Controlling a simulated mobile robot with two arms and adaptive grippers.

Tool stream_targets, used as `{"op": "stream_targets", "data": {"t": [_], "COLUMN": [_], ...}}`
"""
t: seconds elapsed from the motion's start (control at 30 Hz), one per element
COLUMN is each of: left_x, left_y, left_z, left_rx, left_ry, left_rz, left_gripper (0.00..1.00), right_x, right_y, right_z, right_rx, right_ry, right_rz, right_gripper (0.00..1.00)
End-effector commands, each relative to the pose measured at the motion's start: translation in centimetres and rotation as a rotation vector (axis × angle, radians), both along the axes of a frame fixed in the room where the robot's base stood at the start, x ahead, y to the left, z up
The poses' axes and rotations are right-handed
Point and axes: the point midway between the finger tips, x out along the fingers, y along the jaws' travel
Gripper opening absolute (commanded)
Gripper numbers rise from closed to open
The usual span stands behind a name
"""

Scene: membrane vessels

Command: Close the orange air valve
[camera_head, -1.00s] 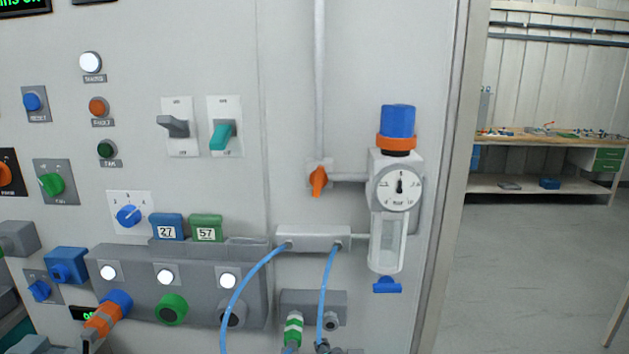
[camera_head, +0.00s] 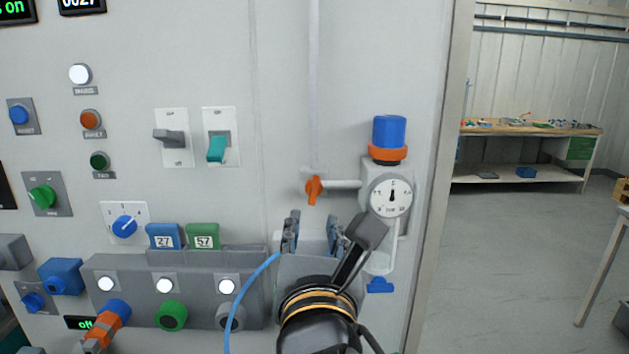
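The orange air valve (camera_head: 314,189) is a small handle on the panel, on the pipe left of the regulator. Its handle points mostly downward, in line with the vertical pipe above it. My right gripper (camera_head: 311,222) is in front of the panel, just below the valve in the picture. Its two fingers point up and stand apart, with nothing seen between them. It appears apart from the valve handle. My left gripper is not in view.
The air regulator (camera_head: 391,196) with its blue knob (camera_head: 389,131) and gauge stands right of the valve. A blue hose (camera_head: 245,290) runs left of my gripper. Toggle switches (camera_head: 217,147) are at upper left. Open floor and a workbench (camera_head: 530,131) lie at the right.

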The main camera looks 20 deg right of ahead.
Motion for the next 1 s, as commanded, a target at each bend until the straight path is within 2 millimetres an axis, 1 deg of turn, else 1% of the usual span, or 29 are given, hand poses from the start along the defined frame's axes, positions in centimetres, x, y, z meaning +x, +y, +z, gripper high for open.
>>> {"op": "stream_targets", "data": {"t": [0.03, 0.23, 0.3, 0.4, 0.53, 0.67, 0.73, 0.77, 0.9, 1.0], "left_x": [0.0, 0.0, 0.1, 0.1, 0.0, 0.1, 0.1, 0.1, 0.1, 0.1], "left_y": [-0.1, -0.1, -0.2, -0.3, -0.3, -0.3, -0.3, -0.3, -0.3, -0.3], "left_z": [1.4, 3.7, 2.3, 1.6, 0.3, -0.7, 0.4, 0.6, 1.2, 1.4], "left_rx": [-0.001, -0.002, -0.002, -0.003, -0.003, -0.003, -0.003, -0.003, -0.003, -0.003], "left_ry": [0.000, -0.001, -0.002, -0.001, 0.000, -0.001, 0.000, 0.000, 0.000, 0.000], "left_rz": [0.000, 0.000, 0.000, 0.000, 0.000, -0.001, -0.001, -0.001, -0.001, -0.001], "left_gripper": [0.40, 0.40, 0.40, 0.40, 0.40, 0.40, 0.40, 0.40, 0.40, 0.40], "right_x": [0.3, 1.5, 2.8, 4.4, 5.6, 6.7, 8.0, 8.6, 10.6, 11.4], "right_y": [-0.2, -1.1, -1.3, -2.0, -1.9, -2.6, -2.9, -3.1, -3.6, -3.8], "right_z": [0.7, 0.2, -0.6, -0.6, -0.7, -0.7, -0.3, -0.3, -0.3, -0.3], "right_rx": [-0.008, -0.003, -0.005, 0.000, -0.004, 0.002, 0.005, 0.005, 0.005, 0.005], "right_ry": [0.001, 0.017, 0.009, 0.009, 0.007, 0.009, 0.020, 0.020, 0.018, 0.017], "right_rz": [-0.005, -0.012, -0.011, -0.015, -0.004, -0.012, -0.013, -0.013, -0.009, -0.008], "right_gripper": [0.35, 0.35, 0.35, 0.35, 0.35, 0.35, 0.35, 0.35, 0.35, 0.35]}}
